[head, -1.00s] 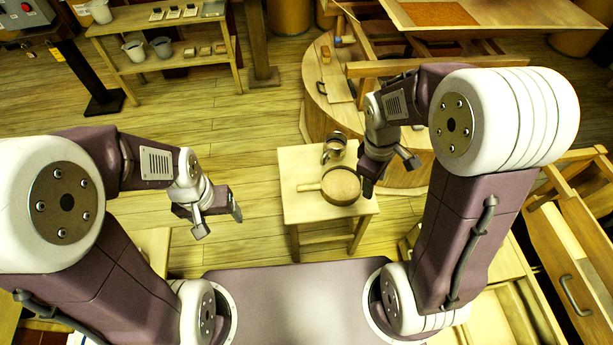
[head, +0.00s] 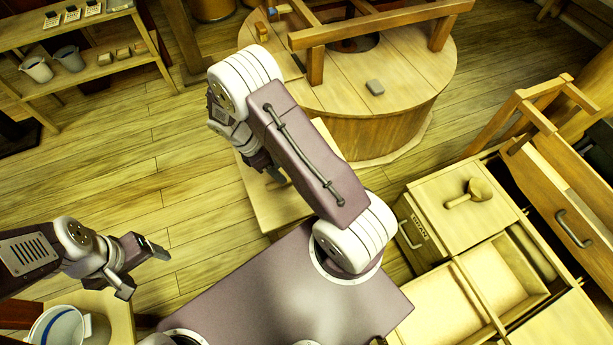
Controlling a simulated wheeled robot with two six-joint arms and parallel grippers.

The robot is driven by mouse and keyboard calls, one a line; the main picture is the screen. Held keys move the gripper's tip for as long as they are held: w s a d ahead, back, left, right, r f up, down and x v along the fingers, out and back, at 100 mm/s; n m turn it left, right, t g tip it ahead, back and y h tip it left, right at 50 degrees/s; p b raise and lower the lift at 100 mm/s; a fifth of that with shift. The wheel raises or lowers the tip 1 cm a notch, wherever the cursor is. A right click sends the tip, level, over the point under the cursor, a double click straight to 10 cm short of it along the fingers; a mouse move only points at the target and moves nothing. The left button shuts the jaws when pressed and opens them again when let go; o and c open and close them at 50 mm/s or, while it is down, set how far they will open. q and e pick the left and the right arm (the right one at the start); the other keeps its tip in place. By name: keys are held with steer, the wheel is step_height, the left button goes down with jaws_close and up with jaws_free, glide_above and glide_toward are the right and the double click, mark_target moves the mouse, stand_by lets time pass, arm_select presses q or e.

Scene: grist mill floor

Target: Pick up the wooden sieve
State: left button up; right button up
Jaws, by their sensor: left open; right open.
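The wooden sieve is not visible now; in the earlier head view a round, shallow wooden vessel with a handle lay on the small wooden table (head: 268,208). My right arm now covers much of that tabletop. My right gripper (head: 267,167) is over the table, partly hidden by my own arm, with its fingers pointing down to the right. I see nothing between them. My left gripper (head: 141,270) is open and empty over the floor at the lower left, well apart from the table.
A round millstone casing (head: 400,95) with a wooden frame stands behind the table. A drawer unit (head: 455,235) with a wooden scoop (head: 470,193) on top is at the right. A white pail (head: 58,328) is at the lower left. Shelves (head: 100,72) stand at the upper left; the floor before them is clear.

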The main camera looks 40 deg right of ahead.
steer(key=shift+s+d+f, duration=0.2)
steer(key=shift+s+f, duration=0.1)
steer(key=shift+f, duration=0.3)
steer(key=b+x, duration=0.1)
steer(key=x, duration=0.3)
steer(key=shift+w+a+f, duration=0.1)
steer(key=shift+f, duration=0.2)
jaws_close()
